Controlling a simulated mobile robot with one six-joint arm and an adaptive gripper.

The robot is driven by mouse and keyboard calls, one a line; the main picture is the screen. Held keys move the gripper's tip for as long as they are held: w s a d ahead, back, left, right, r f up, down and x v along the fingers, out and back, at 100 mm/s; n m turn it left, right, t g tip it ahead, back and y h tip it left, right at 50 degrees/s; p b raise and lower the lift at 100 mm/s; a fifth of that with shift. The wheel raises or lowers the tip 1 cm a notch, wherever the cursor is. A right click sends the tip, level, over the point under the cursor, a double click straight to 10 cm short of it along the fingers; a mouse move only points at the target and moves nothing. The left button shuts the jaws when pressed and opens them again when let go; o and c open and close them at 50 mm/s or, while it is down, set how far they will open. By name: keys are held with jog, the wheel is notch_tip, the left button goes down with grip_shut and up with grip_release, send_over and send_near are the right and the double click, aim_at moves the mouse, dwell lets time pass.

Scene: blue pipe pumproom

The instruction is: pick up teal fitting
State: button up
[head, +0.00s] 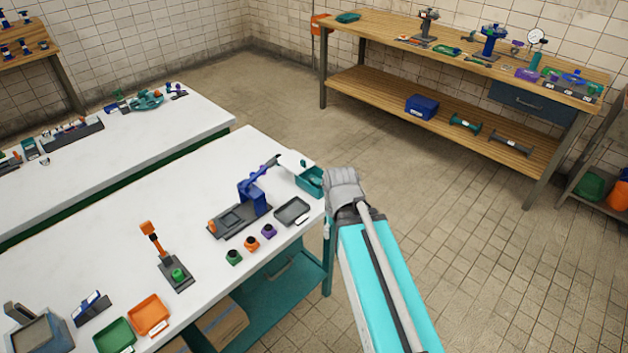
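A small teal box (308,185) sits at the far right corner of the near white table (130,235), beside my arm. Something teal (318,181) shows inside it; it may be a fitting, but it is too small to tell. A row of small fittings, green (234,257), orange (252,243) and purple (268,230), stands on the same table; none of these looks teal. My arm reaches up from the bottom right, past the table's right edge. No fingers of my gripper show, and whether it holds anything cannot be seen.
A blue press-like fixture (252,196), a grey tray (292,211), an orange-handled fixture (153,235), an orange tray (150,314) and a green tray (115,335) stand on the near table. A wooden workbench (450,70) stands at the back right. The tiled floor between is clear.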

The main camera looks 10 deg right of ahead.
jog(key=shift+w+d, duration=0.1)
jog(key=shift+w, duration=0.05)
jog(key=shift+o, duration=0.3)
jog(key=shift+o, duration=1.7)
jog(key=shift+w+r, duration=0.1)
jog(key=shift+w, duration=0.15)
jog(key=w+r+m+p, duration=0.1)
jog(key=w+m+p, duration=0.1)
jog(key=w, duration=0.8)
jog(key=w+r+m+p, duration=0.1)
jog(key=w+m, duration=0.3)
jog(key=w, duration=0.5)
jog(key=w+d+r+m+p, duration=0.1)
jog(key=w+r+m+p, duration=0.1)
jog(key=w, duration=0.8)
jog(key=shift+w+r+m+p, duration=0.35)
jog(key=shift+r+m, duration=0.4)
jog(key=shift+m, duration=0.35)
jog(key=shift+f, duration=0.1)
jog(key=b, duration=0.9)
send_over(317, 184)
jog(key=w+d, duration=0.1)
jog(key=w, duration=0.2)
notch_tip(317, 184, down, 8)
jog(key=shift+s+d+f, duration=0.1)
jog(key=shift+s+f, duration=0.05)
jog(key=shift+f, duration=0.05)
jog(key=shift+f, duration=0.15)
